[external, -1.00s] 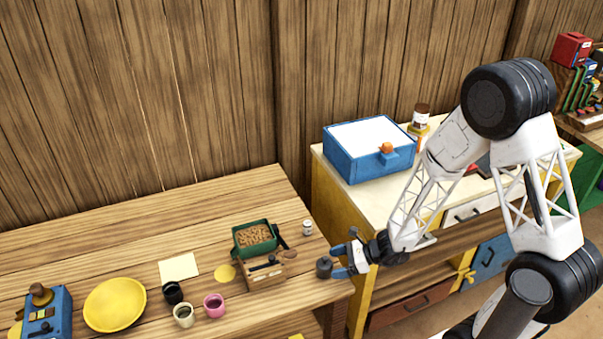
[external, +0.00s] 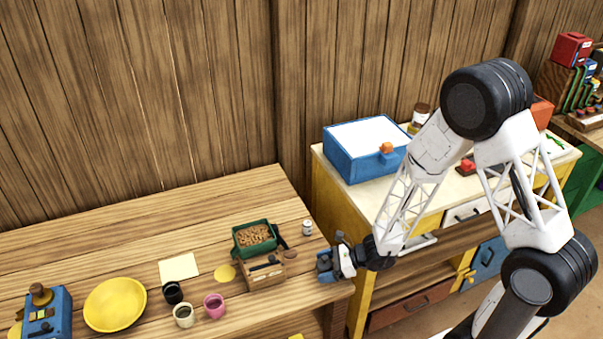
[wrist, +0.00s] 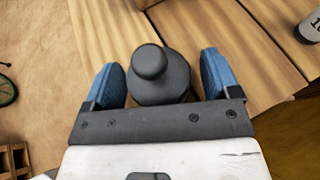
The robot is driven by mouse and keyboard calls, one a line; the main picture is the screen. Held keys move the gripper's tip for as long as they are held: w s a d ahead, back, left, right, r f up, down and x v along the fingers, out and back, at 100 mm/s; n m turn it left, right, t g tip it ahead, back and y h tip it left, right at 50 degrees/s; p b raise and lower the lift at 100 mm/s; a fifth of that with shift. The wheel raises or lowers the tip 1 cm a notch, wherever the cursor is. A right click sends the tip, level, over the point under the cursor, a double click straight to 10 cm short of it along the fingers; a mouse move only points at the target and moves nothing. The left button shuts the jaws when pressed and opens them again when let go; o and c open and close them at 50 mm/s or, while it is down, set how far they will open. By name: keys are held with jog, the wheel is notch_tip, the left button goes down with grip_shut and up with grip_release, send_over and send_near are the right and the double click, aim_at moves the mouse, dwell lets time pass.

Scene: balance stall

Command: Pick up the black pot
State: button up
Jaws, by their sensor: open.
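The fingers are open, with a gap visible on both sides of the pot.
A small white jar (external: 307,227) stands behind the pot. A wooden box (external: 266,278) and a green tray (external: 238,250) of brown bits lie to the left. Farther left are cups and a yellow plate (external: 115,304). A yellow cabinet (external: 357,286) stands just right of the table.

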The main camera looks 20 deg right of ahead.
aim_at(325, 257)
jog(key=shift+c, duration=0.5)
jog(key=c, duration=1.1)
jog(key=shift+o, duration=0.2)
jog(key=shift+r, duration=0.2)
jog(key=shift+r, duration=1.65)
jog(key=s+d, duration=0.3)
jog(key=s, duration=0.4)
jog(key=s+d+r, duration=0.1)
jog(key=s+d, duration=0.2)
jog(key=s, duration=0.4)
jog(key=shift+s+d+r, duration=0.15)
jog(key=shift+s+d, duration=0.1)
jog(key=shift+d, duration=0.15)
